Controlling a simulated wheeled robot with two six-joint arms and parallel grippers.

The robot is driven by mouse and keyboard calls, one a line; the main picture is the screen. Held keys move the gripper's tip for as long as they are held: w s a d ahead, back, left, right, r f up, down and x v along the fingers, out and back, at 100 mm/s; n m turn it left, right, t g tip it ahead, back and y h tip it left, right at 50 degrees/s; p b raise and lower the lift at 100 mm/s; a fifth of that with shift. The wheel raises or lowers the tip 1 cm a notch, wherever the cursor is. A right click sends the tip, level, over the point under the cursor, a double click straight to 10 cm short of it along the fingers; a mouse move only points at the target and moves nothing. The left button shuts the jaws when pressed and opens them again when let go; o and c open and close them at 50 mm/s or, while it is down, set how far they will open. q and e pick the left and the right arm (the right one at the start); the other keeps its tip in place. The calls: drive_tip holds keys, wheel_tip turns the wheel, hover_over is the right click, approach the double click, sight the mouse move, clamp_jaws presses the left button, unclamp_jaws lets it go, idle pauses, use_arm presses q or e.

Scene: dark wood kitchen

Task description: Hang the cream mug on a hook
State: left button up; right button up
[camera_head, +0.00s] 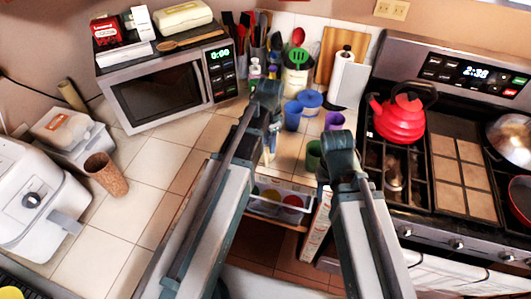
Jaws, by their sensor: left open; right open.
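I cannot make out a cream mug or a hook for certain in the head view. My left gripper (268,98) is open over the tiled counter, in front of the utensils and to the right of the microwave. My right gripper (338,152) is open near the counter's front edge, beside a green cup (313,154) that it partly covers. A blue cup (293,115) and a purple cup (334,121) stand on the counter between and beyond the grippers. My arms hide part of the counter and of the drawer below.
A microwave (165,92) stands at the back left with boxes on top. A red kettle (398,120) sits on the stove at right. An open drawer (268,208) holds coloured items.

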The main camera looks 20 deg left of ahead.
use_arm(q)
drive_tip(key=shift+f+b, duration=2.8)
drive_tip(key=shift+r, duration=0.1)
drive_tip(key=shift+c, duration=0.2)
clamp_jaws()
drive_tip(key=shift+s, duration=0.1)
